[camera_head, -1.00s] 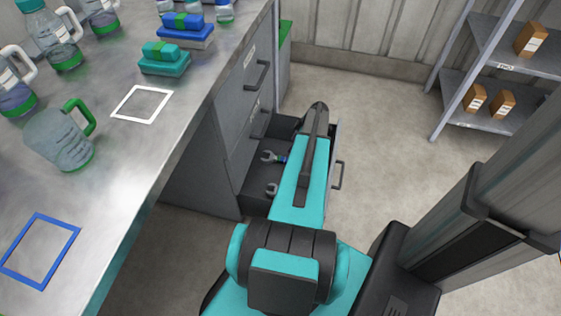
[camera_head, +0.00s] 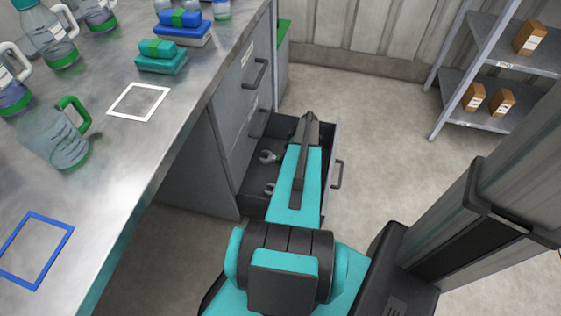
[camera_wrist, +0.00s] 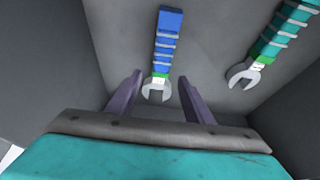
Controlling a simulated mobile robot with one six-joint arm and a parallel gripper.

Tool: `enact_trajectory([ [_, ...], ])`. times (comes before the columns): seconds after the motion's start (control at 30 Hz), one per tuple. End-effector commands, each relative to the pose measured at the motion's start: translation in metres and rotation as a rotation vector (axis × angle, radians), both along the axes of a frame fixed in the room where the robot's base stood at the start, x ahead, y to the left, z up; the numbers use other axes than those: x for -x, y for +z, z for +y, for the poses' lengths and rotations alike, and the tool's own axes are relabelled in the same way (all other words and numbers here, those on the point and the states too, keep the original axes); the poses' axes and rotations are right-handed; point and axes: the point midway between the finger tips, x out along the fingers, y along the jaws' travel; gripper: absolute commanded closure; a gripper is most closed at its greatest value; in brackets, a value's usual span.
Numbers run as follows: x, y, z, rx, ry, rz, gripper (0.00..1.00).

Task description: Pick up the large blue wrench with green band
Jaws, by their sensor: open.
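A wrench with a blue handle and a green band (camera_wrist: 164,48) lies on the floor of the open drawer (camera_head: 253,205). In the wrist view its grey open jaw points toward me, between the fingers of my gripper (camera_wrist: 158,78). My gripper is open and not closed on the wrench; I cannot tell the height between them. A second wrench, teal with a green band (camera_wrist: 265,48), lies to the right in the wrist view. In the head view my arm covers much of the drawer, and only grey wrench jaws (camera_head: 268,157) show beside it.
The drawer walls stand close around my gripper. A metal workbench (camera_head: 120,150) with jugs and stacked boxes stands on the left. A shelf (camera_head: 500,110) with small brown boxes is at the right back. Open floor (camera_head: 380,150) lies right of the drawer.

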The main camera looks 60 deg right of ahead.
Motion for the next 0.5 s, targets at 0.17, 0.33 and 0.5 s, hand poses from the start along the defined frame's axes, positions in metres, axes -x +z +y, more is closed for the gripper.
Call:
enact_trajectory([
  [0.17,-0.0018,-0.0047,0.0004,0.000,0.000,0.000,0.53],
  [0.33,-0.0015,-0.0045,0.0004,0.000,-0.001,0.000,0.53],
  [0.5,-0.0022,-0.0076,0.0006,0.000,-0.001,0.000,0.53],
])
